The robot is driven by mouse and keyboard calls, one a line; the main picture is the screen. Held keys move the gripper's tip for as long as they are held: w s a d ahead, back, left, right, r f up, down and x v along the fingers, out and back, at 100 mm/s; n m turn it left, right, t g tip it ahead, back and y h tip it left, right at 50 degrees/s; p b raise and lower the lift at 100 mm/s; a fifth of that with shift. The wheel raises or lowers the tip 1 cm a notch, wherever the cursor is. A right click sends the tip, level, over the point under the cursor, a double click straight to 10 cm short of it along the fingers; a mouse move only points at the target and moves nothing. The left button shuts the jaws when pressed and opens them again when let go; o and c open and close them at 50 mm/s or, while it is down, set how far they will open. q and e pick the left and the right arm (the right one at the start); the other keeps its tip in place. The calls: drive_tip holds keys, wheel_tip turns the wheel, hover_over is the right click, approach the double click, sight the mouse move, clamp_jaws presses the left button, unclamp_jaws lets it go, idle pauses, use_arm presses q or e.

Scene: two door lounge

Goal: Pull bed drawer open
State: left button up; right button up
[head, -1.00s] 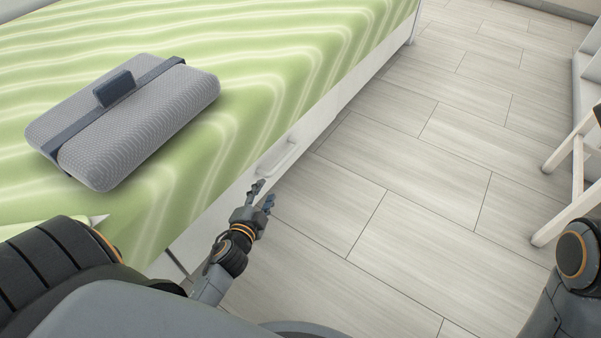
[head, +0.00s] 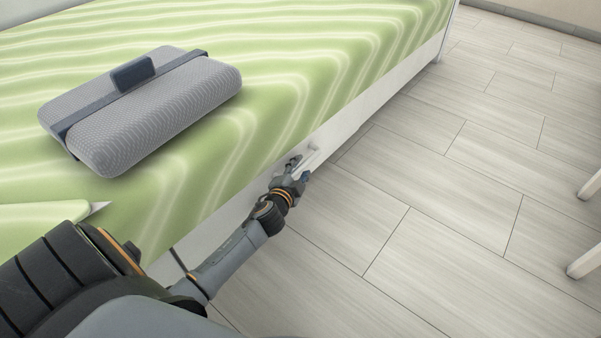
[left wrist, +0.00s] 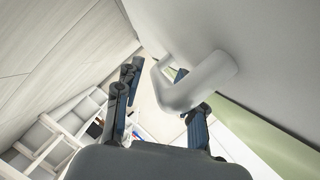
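The bed drawer's white front (left wrist: 250,45) fills the upper right of the left wrist view. Its pale bar handle (left wrist: 192,83) stands out from it, and the handle also shows in the head view (head: 314,156) on the low side of the bed. My left gripper (head: 299,170) is at the handle. In the left wrist view the gripper (left wrist: 160,108) has its dark fingers apart, with the handle's bar lying between and ahead of them; I cannot tell whether they touch it. The drawer front looks flush with the bed side. My right gripper is not in view.
The bed (head: 270,105) has a green wavy cover and carries a grey strapped pillow (head: 150,110). Open tiled floor (head: 430,220) lies to the right of the bed. White furniture legs (head: 585,258) stand at the right edge.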

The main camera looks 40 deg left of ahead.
use_arm(q)
drive_tip(key=shift+w+a, duration=0.1)
drive_tip(key=shift+w, duration=0.2)
clamp_jaws()
